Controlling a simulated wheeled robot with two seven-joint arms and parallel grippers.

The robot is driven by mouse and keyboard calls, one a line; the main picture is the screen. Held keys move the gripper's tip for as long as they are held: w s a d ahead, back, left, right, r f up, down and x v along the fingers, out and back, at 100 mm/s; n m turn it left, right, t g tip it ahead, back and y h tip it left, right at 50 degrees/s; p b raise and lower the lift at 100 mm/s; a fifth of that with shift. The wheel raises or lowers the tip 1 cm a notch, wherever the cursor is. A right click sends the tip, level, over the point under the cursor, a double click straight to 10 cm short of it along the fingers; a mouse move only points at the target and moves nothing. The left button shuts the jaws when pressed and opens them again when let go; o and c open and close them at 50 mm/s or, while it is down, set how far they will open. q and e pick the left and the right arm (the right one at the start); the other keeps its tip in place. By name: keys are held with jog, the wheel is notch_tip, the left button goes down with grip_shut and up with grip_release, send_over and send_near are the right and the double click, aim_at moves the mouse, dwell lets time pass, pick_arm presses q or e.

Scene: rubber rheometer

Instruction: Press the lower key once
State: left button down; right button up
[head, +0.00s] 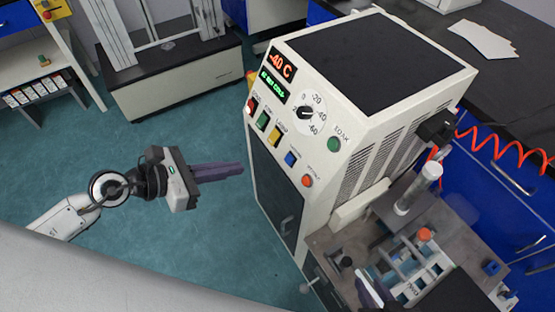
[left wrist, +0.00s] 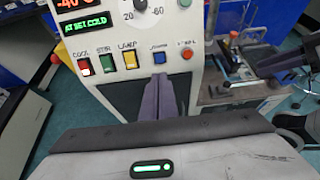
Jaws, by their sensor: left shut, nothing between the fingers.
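The white machine's front panel (head: 284,130) has a slanting row of keys. The blue key (head: 291,159) sits between the yellow key (head: 274,134) and the orange-red key (head: 307,181); its label, too small to read surely, may be the lower one. The blue key also shows in the left wrist view (left wrist: 159,57). My left gripper (head: 242,168) is shut and empty, left of the machine, its fingers pointing at it. In the left wrist view its tips (left wrist: 160,78) appear just below the blue key. A dark shape at that view's right edge may be my right gripper (left wrist: 284,63).
The red-lit COOL key (left wrist: 83,66) and green STIR key (left wrist: 106,63) are left of the yellow one. A dial (head: 306,113) is above the row. A metal fixture (head: 400,255) stands right of the cabinet. Open floor (head: 190,235) surrounds my left gripper.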

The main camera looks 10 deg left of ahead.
aim_at(288, 160)
pick_arm(q)
jog(key=x, duration=1.4)
jog(key=shift+a, duration=0.1)
